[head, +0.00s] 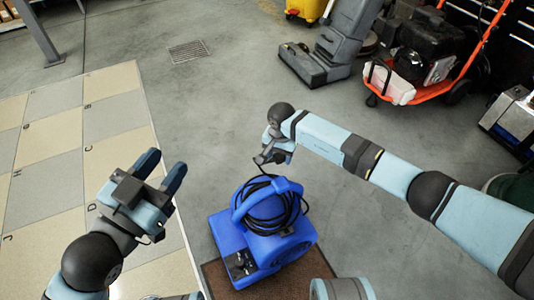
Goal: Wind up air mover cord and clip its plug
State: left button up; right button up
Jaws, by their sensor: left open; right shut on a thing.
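The blue air mover (262,247) stands upright on a brown mat, below the middle of the head view. Its black cord (288,222) lies in several loops around the handle at its top. One length of cord rises from the loops to my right gripper (265,158). My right gripper is shut on the cord's dark end, which appears to be the plug, just above the air mover. The fingers partly hide it. My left gripper (163,168) is open and empty, left of and apart from the air mover. The clip for the plug cannot be made out.
The brown mat (214,281) lies beside a floor of beige and grey tiles (56,170) on the left. A grey floor machine (330,50) and an orange cart (430,85) stand at the back right. The concrete between is clear, with a drain grate (188,51).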

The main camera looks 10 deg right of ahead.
jog(key=s+d+p, duration=0.3)
jog(key=s+d, duration=0.4)
jog(key=s, duration=0.1)
jog(key=s+a+p, duration=0.5)
jog(key=s+a, duration=0.2)
jog(key=s, duration=0.5)
jog(key=f+b, duration=0.1)
jog(key=f, duration=0.1)
jog(key=w+f+b, duration=0.1)
jog(key=f, duration=0.1)
jog(key=shift+a+f, duration=0.15)
jog(key=shift+f, duration=0.15)
notch_tip(320, 180, down, 3)
jog(key=b, duration=0.2)
jog(key=shift+b, duration=0.35)
jog(key=shift+f+b, duration=0.8)
jog(key=shift+f, duration=0.1)
pick_arm(q)
jog(key=shift+s+d+n, duration=0.15)
jog(key=shift+s+n, duration=0.05)
jog(key=shift+n, duration=0.2)
pick_arm(e)
jog(key=shift+f, duration=0.2)
